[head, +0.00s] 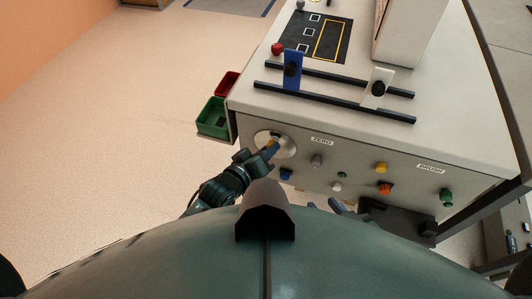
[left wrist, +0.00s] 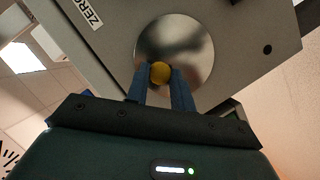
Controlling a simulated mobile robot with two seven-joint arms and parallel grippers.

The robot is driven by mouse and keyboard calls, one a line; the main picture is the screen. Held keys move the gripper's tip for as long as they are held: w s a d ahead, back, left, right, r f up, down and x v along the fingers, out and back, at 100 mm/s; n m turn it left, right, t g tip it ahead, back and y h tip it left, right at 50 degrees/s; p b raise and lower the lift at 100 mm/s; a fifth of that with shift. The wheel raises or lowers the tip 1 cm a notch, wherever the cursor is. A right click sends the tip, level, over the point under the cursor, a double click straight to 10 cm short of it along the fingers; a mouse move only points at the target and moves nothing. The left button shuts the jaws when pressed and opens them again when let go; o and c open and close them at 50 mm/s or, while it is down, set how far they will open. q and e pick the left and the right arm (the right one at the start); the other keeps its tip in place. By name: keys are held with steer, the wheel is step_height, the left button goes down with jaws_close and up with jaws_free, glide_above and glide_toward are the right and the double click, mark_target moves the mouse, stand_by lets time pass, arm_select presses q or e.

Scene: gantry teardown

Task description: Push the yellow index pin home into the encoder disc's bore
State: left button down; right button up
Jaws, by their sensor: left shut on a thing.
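The encoder disc (head: 288,148) is a round silver plate on the cabinet's front face, left of the ZERO label. It fills the upper middle of the left wrist view (left wrist: 195,40). The yellow index pin (left wrist: 160,72) shows its round end in front of the disc, between the blue fingertips of my left gripper (left wrist: 161,80). In the head view my left gripper (head: 271,145) is at the disc, shut on the pin. The bore and the pin's depth in it are hidden. My right gripper (head: 338,207) is low at the cabinet front, partly hidden; its opening is unclear.
The front panel carries several coloured knobs, including a grey one (head: 317,160) and an orange one (head: 384,188). Green (head: 213,118) and red (head: 227,84) bins hang at the cabinet's left side. Two black rails (head: 335,102) lie on its top. The floor at left is clear.

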arm_select(q)
steer(key=shift+w+d, duration=0.15)
steer(key=shift+w, duration=0.35)
steer(key=c, duration=1.1)
jaws_free()
arm_select(e)
steer(key=shift+f, duration=0.2)
arm_select(q)
steer(key=shift+s+d+f+p+v, duration=0.15)
steer(key=shift+p+v, duration=0.5)
steer(key=shift+v, duration=2.15)
steer(key=shift+s+d+f+p+v, duration=0.1)
steer(key=shift+f+p+v, duration=0.35)
steer(key=shift+v, duration=2.3)
steer(key=shift+s+d+r+p+v, duration=0.15)
steer(key=shift+p+v, duration=0.65)
steer(key=shift+v, duration=2)
arm_select(e)
steer(key=shift+w+a+r+g, duration=0.1)
steer(key=shift+r+g, duration=0.05)
steer(key=shift+r, duration=0.65)
steer(key=shift+a+r+g, duration=0.1)
steer(key=shift+r+g, duration=0.05)
steer(key=shift+r, duration=0.6)
arm_select(q)
steer(key=shift+a+f, duration=0.1)
